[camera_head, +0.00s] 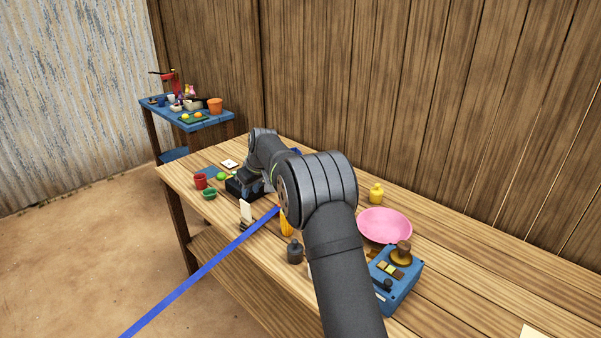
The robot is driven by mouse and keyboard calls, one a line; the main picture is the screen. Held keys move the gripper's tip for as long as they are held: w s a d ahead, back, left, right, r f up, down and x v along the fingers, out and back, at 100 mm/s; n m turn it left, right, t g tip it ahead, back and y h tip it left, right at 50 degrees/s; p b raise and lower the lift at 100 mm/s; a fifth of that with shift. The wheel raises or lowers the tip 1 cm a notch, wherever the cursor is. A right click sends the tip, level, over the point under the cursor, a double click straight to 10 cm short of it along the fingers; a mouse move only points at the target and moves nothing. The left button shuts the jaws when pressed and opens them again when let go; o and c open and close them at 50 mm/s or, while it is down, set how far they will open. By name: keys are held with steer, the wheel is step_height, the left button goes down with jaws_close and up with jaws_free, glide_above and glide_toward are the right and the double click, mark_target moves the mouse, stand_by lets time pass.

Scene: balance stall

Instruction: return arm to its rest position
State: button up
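My arm rises from the bottom of the head view, bends at a large grey joint and reaches over the left part of the wooden table (460,262). My gripper (246,188) is small and dark at the far end, low over the table. It is close to a dark block-like thing, and I cannot tell whether they touch. Its fingers are too small and too hidden to show whether they are open or shut, or whether anything is held.
A blue strip (200,272) crosses the front left.

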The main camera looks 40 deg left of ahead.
mark_target(245, 204)
steer(key=x, duration=1.2)
steer(key=shift+f, duration=0.25)
step_height(245, 204, up, 3)
steer(key=shift+r, duration=0.7)
steer(key=shift+f, duration=0.1)
